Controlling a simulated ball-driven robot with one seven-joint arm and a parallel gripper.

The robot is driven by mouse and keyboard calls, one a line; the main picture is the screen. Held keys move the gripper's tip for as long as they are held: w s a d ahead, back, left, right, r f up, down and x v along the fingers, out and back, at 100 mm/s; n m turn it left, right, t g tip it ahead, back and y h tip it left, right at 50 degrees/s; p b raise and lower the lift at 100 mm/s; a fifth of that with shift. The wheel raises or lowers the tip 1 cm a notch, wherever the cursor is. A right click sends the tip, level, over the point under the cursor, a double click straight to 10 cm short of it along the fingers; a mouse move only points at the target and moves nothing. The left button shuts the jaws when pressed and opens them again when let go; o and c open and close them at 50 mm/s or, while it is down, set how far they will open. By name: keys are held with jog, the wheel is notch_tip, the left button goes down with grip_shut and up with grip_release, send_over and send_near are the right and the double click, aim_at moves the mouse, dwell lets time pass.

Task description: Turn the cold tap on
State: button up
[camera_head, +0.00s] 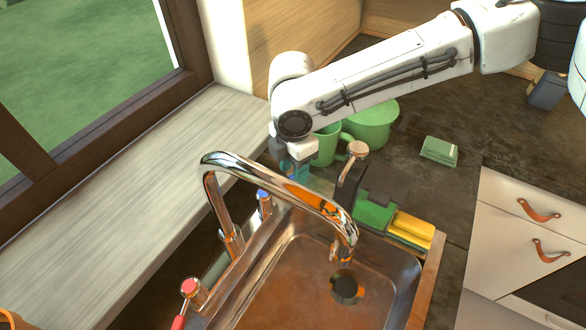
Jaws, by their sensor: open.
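The cold tap (264,200) is a short chrome knob with a blue top, at the back left of the sink beside the spout's base. My gripper (291,165) hangs down behind the spout, a little above and to the right of the cold tap, and apart from it in the picture. Its jaws are open; the fingertips are small and partly lost against a teal and orange patch, so whether anything lies between them is unclear. The chrome spout (275,182) arches over the sink (300,262), in front of the space below my gripper. The hot tap (194,291) has a red top, nearer the front.
Green cups and a bowl (372,122) stand behind my gripper. A chrome-topped dispenser (352,160), a green holder (373,214) and a yellow sponge (413,226) stand right of the spout.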

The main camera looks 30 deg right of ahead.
jog(key=shift+f, duration=0.6)
grip_shut()
dwell(0.3)
